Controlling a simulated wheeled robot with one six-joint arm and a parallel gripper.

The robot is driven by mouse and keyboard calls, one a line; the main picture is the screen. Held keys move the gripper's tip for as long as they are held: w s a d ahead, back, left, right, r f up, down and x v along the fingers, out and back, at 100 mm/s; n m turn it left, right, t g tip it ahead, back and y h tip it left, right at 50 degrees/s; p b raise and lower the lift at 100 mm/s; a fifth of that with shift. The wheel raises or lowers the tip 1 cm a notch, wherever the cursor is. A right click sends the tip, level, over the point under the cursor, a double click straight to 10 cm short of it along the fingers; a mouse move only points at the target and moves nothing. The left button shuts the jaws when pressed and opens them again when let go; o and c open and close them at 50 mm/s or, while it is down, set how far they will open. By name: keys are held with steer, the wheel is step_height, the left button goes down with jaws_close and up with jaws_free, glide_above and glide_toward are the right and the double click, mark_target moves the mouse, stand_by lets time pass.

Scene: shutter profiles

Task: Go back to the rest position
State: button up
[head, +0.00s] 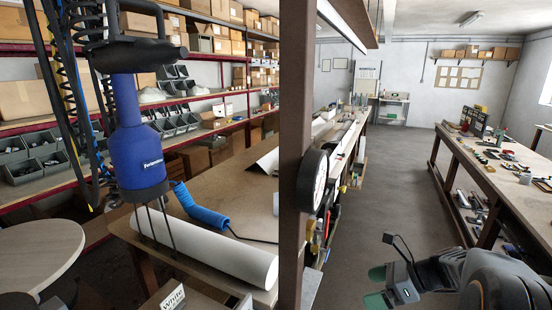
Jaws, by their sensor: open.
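My gripper (374,287) shows at the bottom of the head view, right of centre. Its two green fingertips point left and stand apart, with nothing seen between them. It is over the grey floor of the aisle, to the right of the brown post. My arm reaches in from the lower right corner, bent and partly cut off by the picture's bottom edge. A small dark camera with a cable sits on the wrist.
A long workbench (507,178) with tools runs along the right. A brown post (295,130) stands left of the gripper. A blue hanging tool (137,140) is above a table with a white roll (205,246). The aisle floor (395,170) ahead is clear.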

steer(key=s+a+n+h, duration=0.2)
steer(key=s+n+h, duration=0.1)
steer(key=n, duration=0.5)
steer(key=s+a+r+n+h+b, duration=0.1)
steer(key=s+a+n+h, duration=0.2)
steer(key=n, duration=0.5)
steer(key=s+a+r+n+t+h, duration=0.1)
steer(key=s+n+h, duration=0.3)
steer(key=n, duration=0.4)
steer(key=shift+s+a+r+n, duration=0.25)
steer(key=shift+s+a+n, duration=0.05)
steer(key=shift+s+a, duration=0.55)
